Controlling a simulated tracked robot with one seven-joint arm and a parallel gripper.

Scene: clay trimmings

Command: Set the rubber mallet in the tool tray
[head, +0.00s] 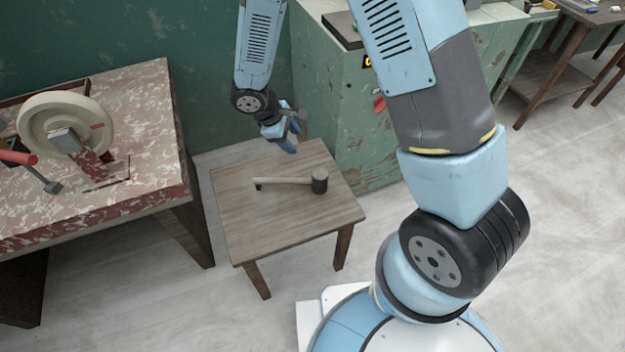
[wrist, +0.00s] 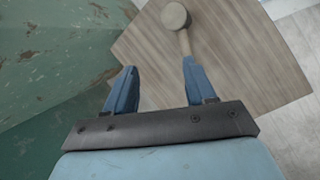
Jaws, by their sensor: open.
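The rubber mallet (head: 319,181) has a dark cylindrical head and a pale wooden handle. It lies on the small wooden table, with its head toward the right in the head view. My gripper (head: 292,132) is above the far edge of that table, behind the mallet. In the wrist view my gripper (wrist: 158,82) is open with nothing between its blue fingers. The mallet (wrist: 175,17) shows there beyond the fingertips, and its handle runs down behind the right finger. I cannot make out a tool tray for certain in either view.
The small wooden table (head: 240,220) is otherwise bare. A worn red-and-white bench (head: 140,100) at the left carries a cream wheel (head: 40,122) and a red-handled tool (head: 20,158). A green cabinet (head: 360,150) stands close behind the table's right side.

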